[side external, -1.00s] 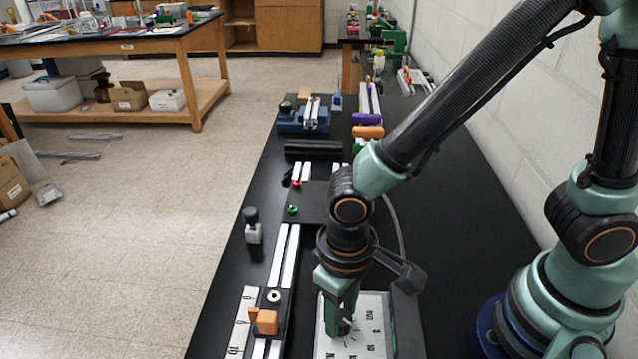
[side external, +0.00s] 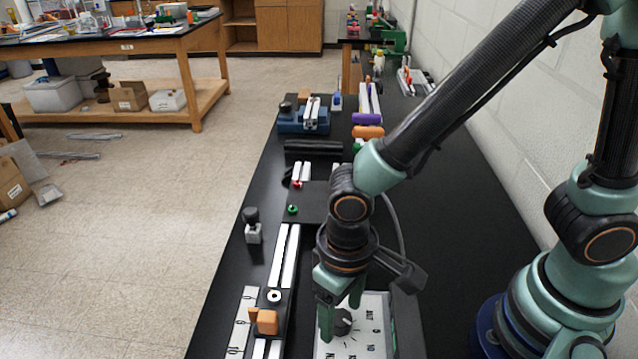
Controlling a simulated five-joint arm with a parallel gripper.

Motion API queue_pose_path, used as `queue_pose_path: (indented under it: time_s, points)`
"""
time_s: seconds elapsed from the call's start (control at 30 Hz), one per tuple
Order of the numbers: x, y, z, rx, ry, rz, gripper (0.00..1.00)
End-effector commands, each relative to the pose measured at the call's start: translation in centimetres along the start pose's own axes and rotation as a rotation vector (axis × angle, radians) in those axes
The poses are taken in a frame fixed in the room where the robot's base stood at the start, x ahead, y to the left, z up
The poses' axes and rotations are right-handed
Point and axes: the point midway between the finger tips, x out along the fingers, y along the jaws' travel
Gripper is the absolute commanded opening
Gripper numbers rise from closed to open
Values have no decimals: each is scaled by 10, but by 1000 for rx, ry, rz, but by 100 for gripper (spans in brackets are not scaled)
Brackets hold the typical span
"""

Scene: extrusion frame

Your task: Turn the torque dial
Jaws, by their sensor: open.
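The torque dial is a dark round knob (side external: 343,321) on a white panel (side external: 375,335) with tick marks and lettering, at the bottom of the side external view. My gripper (side external: 341,318) points down over the panel. Its green jaws are open, one to the left of the knob and the other behind it to the upper right. The knob shows between the jaws. I cannot tell whether either jaw touches it. The lower edge of the panel is cut off by the frame.
Left of the panel, a rail with white strips (side external: 285,258) carries an orange block (side external: 266,321) beside a numbered scale (side external: 240,322). A small black-topped knob (side external: 251,216) stands at the bench's left edge. A blue vise (side external: 303,121) sits further back. The right of the black bench (side external: 470,210) is clear.

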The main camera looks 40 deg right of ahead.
Motion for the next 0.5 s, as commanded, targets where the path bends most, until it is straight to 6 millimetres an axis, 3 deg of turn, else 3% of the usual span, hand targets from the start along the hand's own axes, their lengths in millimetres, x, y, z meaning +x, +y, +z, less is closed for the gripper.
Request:
queue_pose_path:
  time_s: [0.17, 0.5]
  points:
    - [-20, -1, -2, 0, 7, -4, 72]
    - [-87, -1, -1, 0, 7, -5, 72]
